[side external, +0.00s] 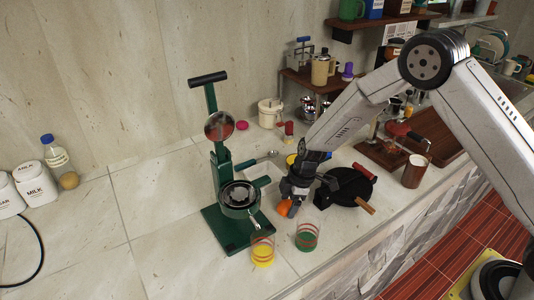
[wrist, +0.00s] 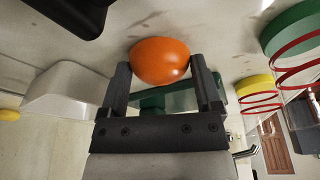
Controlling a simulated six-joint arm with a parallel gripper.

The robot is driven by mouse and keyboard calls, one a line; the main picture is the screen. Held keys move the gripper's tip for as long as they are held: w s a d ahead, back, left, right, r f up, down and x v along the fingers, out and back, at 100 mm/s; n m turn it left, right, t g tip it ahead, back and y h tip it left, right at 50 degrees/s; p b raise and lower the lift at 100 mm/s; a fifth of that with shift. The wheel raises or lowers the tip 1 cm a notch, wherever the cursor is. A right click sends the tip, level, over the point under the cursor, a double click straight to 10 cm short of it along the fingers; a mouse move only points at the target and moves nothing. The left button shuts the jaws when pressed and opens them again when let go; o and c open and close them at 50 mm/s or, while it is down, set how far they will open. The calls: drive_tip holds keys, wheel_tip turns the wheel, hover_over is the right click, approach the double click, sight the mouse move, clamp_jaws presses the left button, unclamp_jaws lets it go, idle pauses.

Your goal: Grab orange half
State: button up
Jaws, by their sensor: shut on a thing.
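The orange half (wrist: 160,61) shows its rounded orange peel between the two fingertips in the wrist view. In the side external view the orange half (side external: 283,208) shows under my gripper, low over the counter. My gripper (side external: 290,203) is shut on it, and the fingers also show in the wrist view (wrist: 161,80), one at each side of the fruit. The cut face is hidden. I cannot tell whether the fruit touches the counter.
A green lever juicer (side external: 240,195) stands left of my gripper. A black round pan-like appliance (side external: 346,187) with a red handle is close on the right.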

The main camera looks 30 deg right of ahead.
drive_tip(key=shift+r, duration=0.6)
drive_tip(key=s+d+r, duration=0.2)
drive_tip(key=s+r, duration=0.9)
drive_tip(key=s, duration=0.2)
drive_tip(key=shift+s+d+r, duration=0.15)
drive_tip(key=shift+s+r, duration=0.1)
drive_tip(key=shift+s, duration=0.15)
